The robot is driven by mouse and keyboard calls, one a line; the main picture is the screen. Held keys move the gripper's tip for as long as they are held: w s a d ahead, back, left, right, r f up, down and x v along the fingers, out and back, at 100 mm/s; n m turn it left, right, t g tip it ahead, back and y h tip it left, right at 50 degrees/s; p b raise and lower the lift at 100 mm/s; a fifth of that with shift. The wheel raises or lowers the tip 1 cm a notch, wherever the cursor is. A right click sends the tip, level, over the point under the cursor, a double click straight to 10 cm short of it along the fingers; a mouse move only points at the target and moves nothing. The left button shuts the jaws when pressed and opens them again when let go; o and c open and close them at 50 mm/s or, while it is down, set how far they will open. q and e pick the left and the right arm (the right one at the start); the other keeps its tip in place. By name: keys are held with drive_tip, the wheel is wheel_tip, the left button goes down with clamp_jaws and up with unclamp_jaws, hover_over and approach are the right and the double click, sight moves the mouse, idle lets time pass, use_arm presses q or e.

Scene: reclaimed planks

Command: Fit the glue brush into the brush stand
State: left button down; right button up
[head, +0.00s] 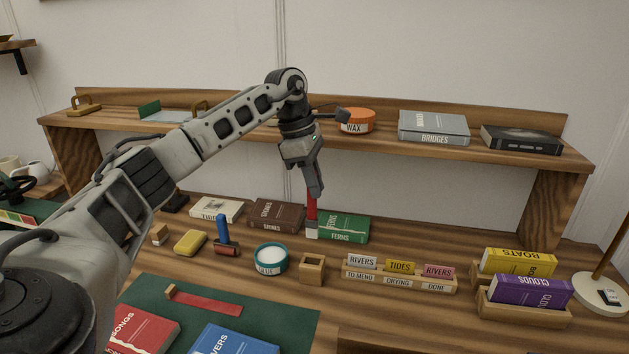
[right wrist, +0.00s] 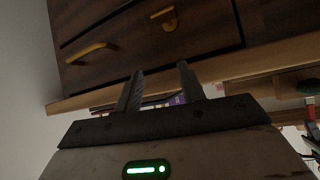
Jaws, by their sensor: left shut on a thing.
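The glue brush (head: 311,216) has a red handle and a pale lower end. It hangs about upright, pale end down, in my left gripper (head: 314,189), which is shut on the top of its handle. The brush stand (head: 312,268) is a small wooden block with a square opening in its top. It stands on the bench below the brush in the head view, and the brush is apart from it. My right gripper (right wrist: 160,88) shows in the right wrist view with its fingers apart and nothing between them.
A teal glue pot (head: 270,259) stands just left of the stand. A card rack (head: 400,279) stands to its right. A green book (head: 343,228) and a brown book (head: 276,215) lie behind. A raised shelf (head: 380,144) spans the back. Drawers (right wrist: 150,40) fill the top of the right wrist view.

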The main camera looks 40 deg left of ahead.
sight(315, 219)
use_arm(q)
drive_tip(key=shift+f+b, duration=0.65)
drive_tip(key=shift+f, duration=0.4)
drive_tip(key=shift+f+b, duration=0.5)
drive_tip(key=shift+f, duration=0.4)
drive_tip(key=shift+f+b, duration=0.35)
drive_tip(key=shift+f, duration=0.65)
use_arm(e)
drive_tip(key=shift+w+a+f, duration=0.15)
drive_tip(key=shift+a+f, duration=0.15)
drive_tip(key=shift+f, duration=0.25)
use_arm(q)
drive_tip(key=shift+p, duration=0.65)
use_arm(e)
drive_tip(key=shift+r, duration=0.7)
